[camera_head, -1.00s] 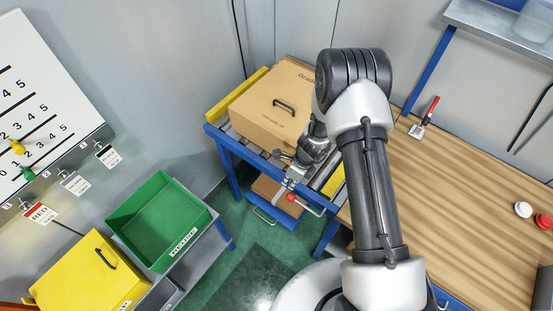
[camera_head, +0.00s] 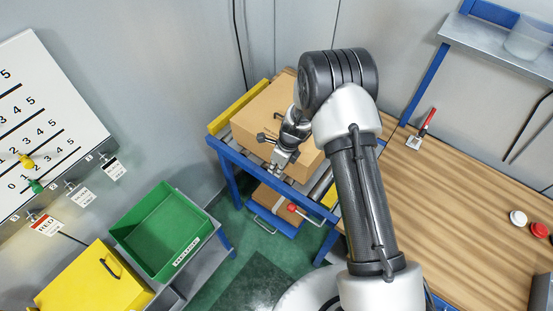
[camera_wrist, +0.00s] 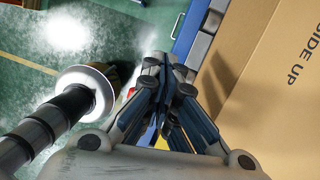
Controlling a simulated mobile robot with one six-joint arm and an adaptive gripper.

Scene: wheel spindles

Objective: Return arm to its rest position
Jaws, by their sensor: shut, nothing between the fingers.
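My gripper (camera_head: 277,170) is shut and empty in front of the cardboard box, above the near edge of the blue-framed roller stand. In the wrist view my gripper (camera_wrist: 168,62) shows its fingers together with nothing held. The cardboard box (camera_head: 262,118) stands on the roller stand (camera_head: 228,150); my arm hides its right part. The box also shows close on the right in the wrist view (camera_wrist: 270,90). My arm reaches up from the lower right and bends over at the top.
A green bin (camera_head: 165,232) and a yellow box (camera_head: 95,280) stand at the lower left. A wooden workbench (camera_head: 450,200) with a red-handled clamp (camera_head: 421,130) is on the right. A red-handled lever (camera_head: 292,208) sits below my gripper. A white board (camera_head: 45,120) hangs at the left.

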